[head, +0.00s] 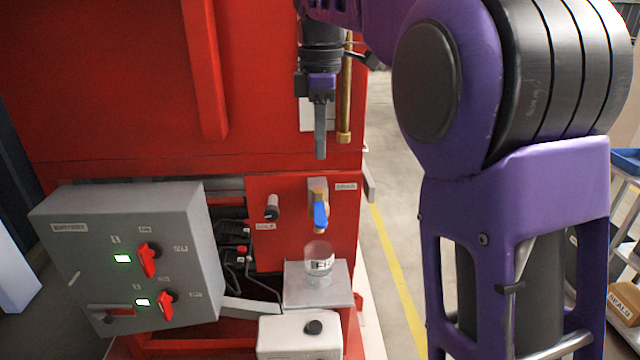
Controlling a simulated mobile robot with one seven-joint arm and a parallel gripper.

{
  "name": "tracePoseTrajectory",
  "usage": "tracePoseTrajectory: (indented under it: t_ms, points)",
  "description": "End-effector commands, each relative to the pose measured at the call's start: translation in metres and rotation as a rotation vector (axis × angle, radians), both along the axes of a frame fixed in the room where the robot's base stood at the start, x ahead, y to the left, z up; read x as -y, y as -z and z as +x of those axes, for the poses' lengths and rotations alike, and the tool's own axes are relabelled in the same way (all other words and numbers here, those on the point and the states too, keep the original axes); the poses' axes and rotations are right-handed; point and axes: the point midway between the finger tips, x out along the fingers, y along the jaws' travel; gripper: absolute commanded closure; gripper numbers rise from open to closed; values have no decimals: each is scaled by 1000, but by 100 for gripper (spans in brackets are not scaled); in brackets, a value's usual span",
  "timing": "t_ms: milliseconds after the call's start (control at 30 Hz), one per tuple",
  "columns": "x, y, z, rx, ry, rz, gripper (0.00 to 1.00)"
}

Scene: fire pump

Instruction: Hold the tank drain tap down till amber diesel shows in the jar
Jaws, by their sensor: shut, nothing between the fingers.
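The tank drain tap (320,214) is a brass valve with a blue lever, mounted on the red panel at the centre of the head view. A clear glass jar (319,262) with a label stands below it on a grey shelf (341,287). The jar looks clear; no amber shows in it. My gripper (320,157) points down in front of the red tank, above the tap in the picture and apart from it. Its fingers are shut and empty.
A grey battery box (60,262) with red switches and lit green displays stands at left. A silver knob (271,207) sits left of the tap. A brass tube (345,100) hangs beside my gripper. A white box (299,340) sits below the shelf.

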Motion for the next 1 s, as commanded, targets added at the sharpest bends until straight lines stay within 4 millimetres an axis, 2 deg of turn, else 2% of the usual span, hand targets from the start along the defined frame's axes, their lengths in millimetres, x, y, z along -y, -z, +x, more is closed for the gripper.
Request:
tracePoseTrajectory:
  t_ms: [133,400,600,800,1000]
  points:
    - [0,22,-1,-4,-1,-1,100]
    - [0,82,-1,-4,-1,-2,100]
    - [0,116,-1,-2,-1,-2,100]
    - [0,133,0,-1,-1,-1,100]
    - [0,135,0,0,0,-1,100]
